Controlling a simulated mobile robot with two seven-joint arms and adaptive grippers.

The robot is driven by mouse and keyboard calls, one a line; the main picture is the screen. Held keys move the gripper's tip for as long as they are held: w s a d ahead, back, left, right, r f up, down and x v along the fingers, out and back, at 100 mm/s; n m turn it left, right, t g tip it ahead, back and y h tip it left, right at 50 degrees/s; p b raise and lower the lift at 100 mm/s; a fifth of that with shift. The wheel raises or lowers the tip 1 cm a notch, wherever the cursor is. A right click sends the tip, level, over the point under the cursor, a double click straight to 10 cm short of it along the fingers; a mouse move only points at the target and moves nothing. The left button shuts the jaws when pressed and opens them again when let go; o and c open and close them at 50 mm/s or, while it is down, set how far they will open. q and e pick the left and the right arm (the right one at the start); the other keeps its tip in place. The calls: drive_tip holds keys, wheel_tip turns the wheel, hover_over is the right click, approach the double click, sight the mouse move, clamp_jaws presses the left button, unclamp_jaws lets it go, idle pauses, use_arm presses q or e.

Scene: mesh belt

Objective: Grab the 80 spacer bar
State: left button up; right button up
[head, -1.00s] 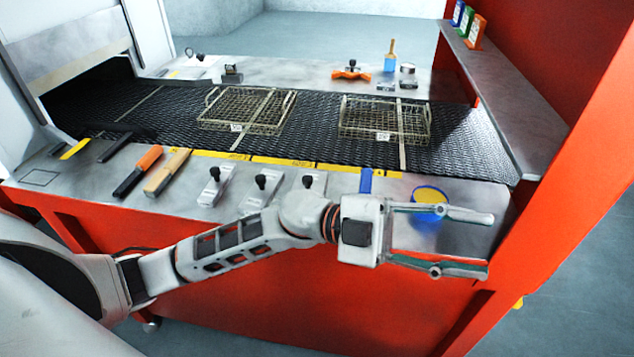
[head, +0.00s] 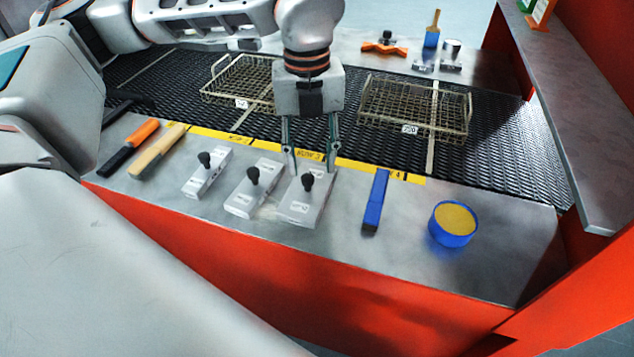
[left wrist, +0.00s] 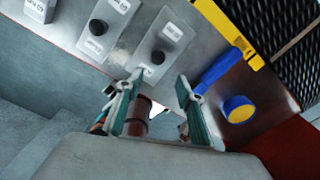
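Three grey bar-like blocks with black knobs lie on the metal front shelf: a left one (head: 207,177), a middle one (head: 240,202) and a right one (head: 298,208). Their small labels are too blurred for me to tell which is the 80 spacer bar. My left gripper (head: 311,160) is open and empty, pointing down at the far end of the right block. In the left wrist view, the open fingers (left wrist: 160,82) are near the labelled end of the right block (left wrist: 168,38), with the middle block (left wrist: 98,44) beside it. My right gripper is not in view.
A blue bar (head: 375,205) and a blue tub (head: 453,232) lie to the right. Orange-handled (head: 128,150) and tan-handled (head: 158,152) tools lie left. Wire baskets (head: 238,77) (head: 414,106) stand on the black mesh belt (head: 500,130) behind.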

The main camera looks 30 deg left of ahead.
sight(308, 177)
use_arm(q)
drive_tip(key=shift+w+a+r+y, duration=0.2)
drive_tip(key=shift+w+a+y, duration=0.1)
drive_tip(key=shift+a, duration=0.25)
drive_tip(key=shift+a+f+n, duration=0.15)
drive_tip(key=shift+f+n, duration=0.05)
drive_tip(key=shift+n, duration=0.1)
drive_tip(key=shift+w+f+p, duration=0.1)
drive_tip(key=shift+f+p, duration=0.45)
drive_tip(key=shift+f, duration=3.05)
clamp_jaws()
